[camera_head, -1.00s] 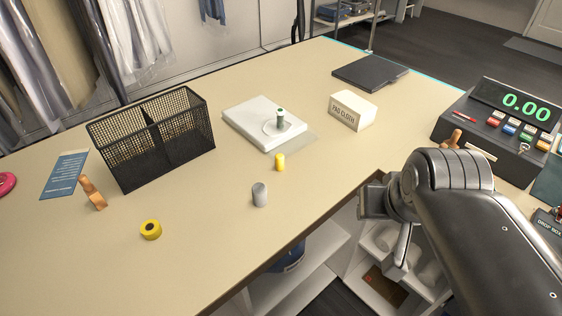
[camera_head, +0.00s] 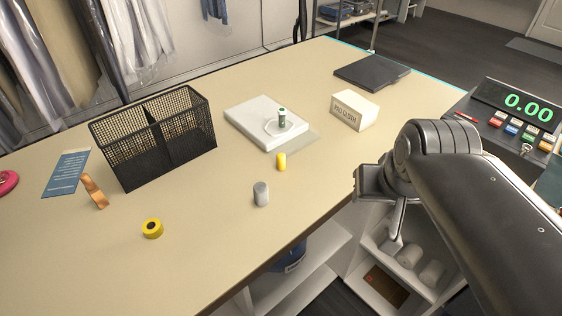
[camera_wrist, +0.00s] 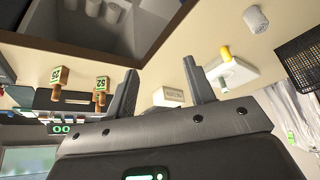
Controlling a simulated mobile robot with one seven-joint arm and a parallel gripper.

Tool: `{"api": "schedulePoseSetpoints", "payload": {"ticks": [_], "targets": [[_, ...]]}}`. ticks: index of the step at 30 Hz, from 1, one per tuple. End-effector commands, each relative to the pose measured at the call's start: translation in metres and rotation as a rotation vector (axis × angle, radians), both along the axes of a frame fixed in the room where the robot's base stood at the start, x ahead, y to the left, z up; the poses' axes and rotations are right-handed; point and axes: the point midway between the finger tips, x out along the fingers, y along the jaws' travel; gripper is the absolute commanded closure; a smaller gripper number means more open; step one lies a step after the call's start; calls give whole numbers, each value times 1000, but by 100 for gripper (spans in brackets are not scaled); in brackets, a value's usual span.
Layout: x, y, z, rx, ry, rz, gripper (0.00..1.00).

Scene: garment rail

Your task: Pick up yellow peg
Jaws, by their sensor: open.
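The yellow peg (camera_head: 281,162) stands upright on the counter, at the near edge of a grey pad in front of a white block. It also shows in the wrist view (camera_wrist: 226,54) at the upper right, beyond my fingers. My gripper (camera_wrist: 160,88) is open and empty, with its two dark fingers apart. In the head view my arm is at the right, off the counter's front edge, well to the right of the peg. The fingertips are hard to make out there.
A grey cylinder (camera_head: 261,194) stands left of and nearer than the peg. Bare counter lies in front.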

Motion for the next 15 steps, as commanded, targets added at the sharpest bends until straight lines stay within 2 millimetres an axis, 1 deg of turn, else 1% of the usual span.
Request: {"api": "schedulePoseSetpoints", "payload": {"ticks": [1,8,11,15], "targets": [[13,5,3,3,20,6,51],[74,33,11,15,94,9,51],[101,47,9,17,126,10,51],[138,72,2,16,171,11,51]]}}
